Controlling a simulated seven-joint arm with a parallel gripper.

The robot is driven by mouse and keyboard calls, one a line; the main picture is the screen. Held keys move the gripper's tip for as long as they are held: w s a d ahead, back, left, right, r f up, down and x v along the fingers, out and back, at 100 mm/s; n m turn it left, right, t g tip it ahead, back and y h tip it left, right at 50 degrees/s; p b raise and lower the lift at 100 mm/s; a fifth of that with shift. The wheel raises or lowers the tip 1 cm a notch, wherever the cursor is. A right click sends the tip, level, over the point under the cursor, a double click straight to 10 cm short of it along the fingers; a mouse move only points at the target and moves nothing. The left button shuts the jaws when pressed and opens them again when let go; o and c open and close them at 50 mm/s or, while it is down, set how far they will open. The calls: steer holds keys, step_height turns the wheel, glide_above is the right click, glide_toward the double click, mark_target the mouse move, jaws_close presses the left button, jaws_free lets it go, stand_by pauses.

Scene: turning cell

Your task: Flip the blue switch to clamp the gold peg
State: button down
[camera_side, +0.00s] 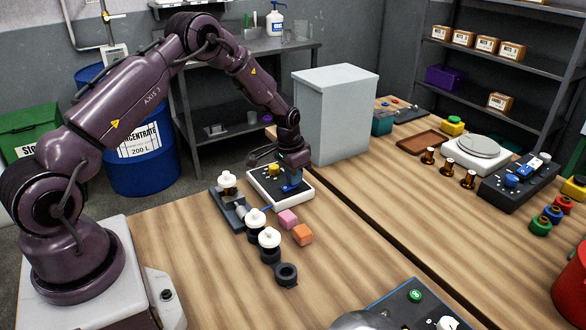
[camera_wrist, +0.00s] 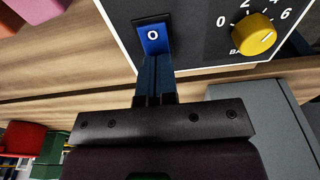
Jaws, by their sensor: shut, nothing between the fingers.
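The blue switch (camera_wrist: 153,37), marked "O", sits in a black panel with a white border (camera_wrist: 118,28). The panel also shows in the side view (camera_side: 304,191). My gripper (camera_wrist: 155,58) is shut and empty, its blue-tinted fingers together at the near edge of the switch. Several brass-coloured pegs (camera_side: 447,167) stand on the far table. I cannot tell whether one is the gold peg, and none shows clamped.
A yellow knob (camera_wrist: 253,34) with a number scale is beside the switch. Pink (camera_side: 288,218) and orange (camera_side: 302,235) blocks lie in front. A grey cabinet (camera_side: 334,115) stands close behind.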

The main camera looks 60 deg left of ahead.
mark_target(284, 188)
steer(key=shift+w+f, duration=0.1)
steer(key=shift+f, duration=0.35)
steer(key=shift+s+r, duration=0.35)
steer(key=shift+s, duration=0.5)
steer(key=shift+r, duration=0.1)
steer(key=shift+w+r, duration=0.1)
steer(key=shift+r, duration=0.05)
step_height(284, 188, up, 14)
steer(key=s, duration=0.1)
steer(key=shift+s+f, duration=0.25)
steer(key=shift+s, duration=0.15)
